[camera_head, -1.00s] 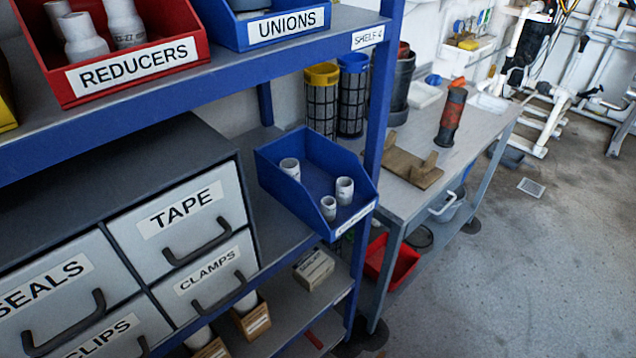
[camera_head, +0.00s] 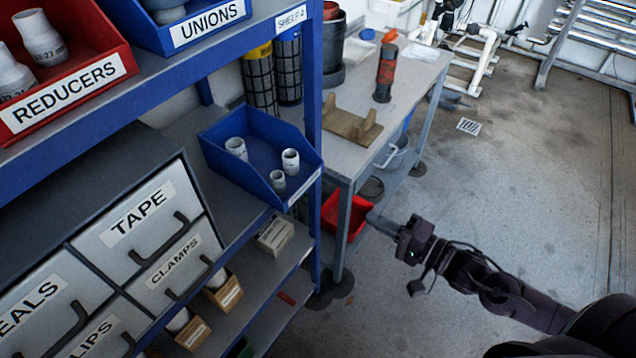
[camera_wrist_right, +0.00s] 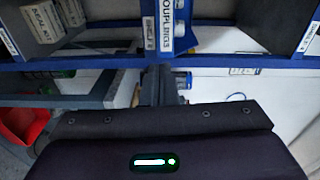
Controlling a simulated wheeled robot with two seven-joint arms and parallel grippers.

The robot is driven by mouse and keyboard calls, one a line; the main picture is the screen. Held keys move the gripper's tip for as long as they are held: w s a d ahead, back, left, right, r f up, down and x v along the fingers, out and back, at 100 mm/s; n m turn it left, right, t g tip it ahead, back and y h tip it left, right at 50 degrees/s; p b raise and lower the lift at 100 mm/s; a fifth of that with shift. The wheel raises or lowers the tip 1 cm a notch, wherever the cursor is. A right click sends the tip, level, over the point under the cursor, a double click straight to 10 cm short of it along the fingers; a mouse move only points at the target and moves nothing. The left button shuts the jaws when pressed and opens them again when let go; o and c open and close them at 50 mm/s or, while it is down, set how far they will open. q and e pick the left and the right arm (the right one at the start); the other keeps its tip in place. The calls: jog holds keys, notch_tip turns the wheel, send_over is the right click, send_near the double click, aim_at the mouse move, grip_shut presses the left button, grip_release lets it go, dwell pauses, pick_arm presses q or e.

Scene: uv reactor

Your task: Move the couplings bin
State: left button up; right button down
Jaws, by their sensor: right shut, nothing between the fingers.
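The couplings bin (camera_head: 228,130) is an open blue bin with a few white couplings inside. It stands on the middle shelf of the blue rack, right of the drawer unit, and its label faces the aisle. In the right wrist view its "COUPLINGS" label (camera_wrist_right: 166,20) shows at the top, sideways. My right gripper (camera_head: 376,221) is shut and empty. It is out in the aisle, right of the bin and lower in the picture, clearly apart from it. My left gripper is not in view.
A blue rack post (camera_head: 314,130) stands just right of the bin. Red reducers (camera_head: 113,43) and blue unions (camera_head: 160,38) bins sit on the shelf above. A workbench (camera_head: 411,75) stands behind, with a red bin (camera_head: 357,217) below. The floor (camera_head: 530,190) at right is open.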

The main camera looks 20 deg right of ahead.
notch_tip(320, 180, up, 2)
jog(key=a+y, duration=0.1)
jog(key=a, duration=0.1)
send_near(294, 185)
jog(key=w+r, duration=0.1)
jog(key=w+a+r, duration=0.1)
jog(key=r, duration=0.1)
jog(key=shift+a+p, duration=0.25)
jog(key=shift+p, duration=0.05)
jog(key=shift+w+a, duration=0.4)
jog(key=shift+w, duration=0.05)
jog(key=x, duration=0.6)
jog(key=shift+w+a+f, duration=0.15)
jog(key=shift+w, duration=0.05)
